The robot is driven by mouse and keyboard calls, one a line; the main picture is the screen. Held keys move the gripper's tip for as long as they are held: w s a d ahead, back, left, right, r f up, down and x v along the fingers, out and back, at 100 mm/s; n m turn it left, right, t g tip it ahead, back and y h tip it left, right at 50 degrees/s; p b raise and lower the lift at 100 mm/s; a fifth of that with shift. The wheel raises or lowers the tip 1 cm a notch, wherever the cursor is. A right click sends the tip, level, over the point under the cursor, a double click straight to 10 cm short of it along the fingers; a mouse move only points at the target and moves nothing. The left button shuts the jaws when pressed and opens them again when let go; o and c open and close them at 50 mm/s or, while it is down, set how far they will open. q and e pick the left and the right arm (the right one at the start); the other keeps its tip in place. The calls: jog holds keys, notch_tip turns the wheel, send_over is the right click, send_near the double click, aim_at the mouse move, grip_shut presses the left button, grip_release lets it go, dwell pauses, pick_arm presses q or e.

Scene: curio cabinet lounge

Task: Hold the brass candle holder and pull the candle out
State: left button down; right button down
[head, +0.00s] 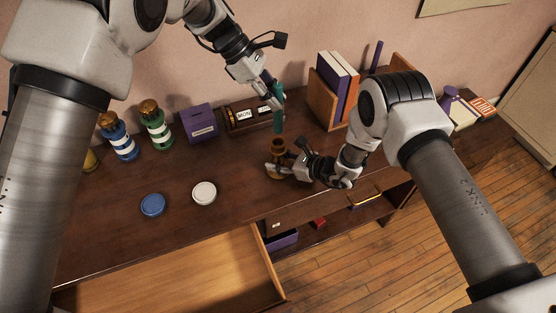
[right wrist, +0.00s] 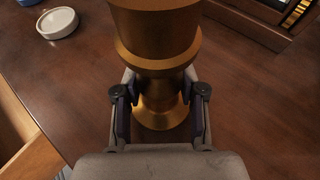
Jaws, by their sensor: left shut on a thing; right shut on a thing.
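The brass candle holder (head: 279,146) stands upright on the dark wooden cabinet top. My right gripper (head: 272,170) is shut on its narrow stem, low above the flared foot. In the right wrist view the brass holder (right wrist: 157,40) fills the middle, with the fingers of my right gripper (right wrist: 160,108) on both sides of the stem. The teal candle (head: 278,112) is upright above the holder's cup, and its lower end looks clear of the cup. My left gripper (head: 273,98) is shut on the candle's upper part. The inside of the cup is hidden in the right wrist view.
A calendar block (head: 246,116) and a purple box (head: 199,123) stand behind, left of the candle. Striped blue (head: 118,137) and green (head: 156,126) jars stand further left. Books (head: 335,83) stand behind right. A blue lid (head: 153,205) and white lid (head: 204,193) lie front left. A drawer (head: 190,282) is open below.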

pick_arm(q)
notch_tip(320, 180, up, 8)
jog(key=shift+r, duration=0.2)
dwell(0.3)
dwell(0.5)
pick_arm(e)
jog(key=c, duration=0.6)
grip_release()
pick_arm(q)
jog(key=shift+w, duration=0.1)
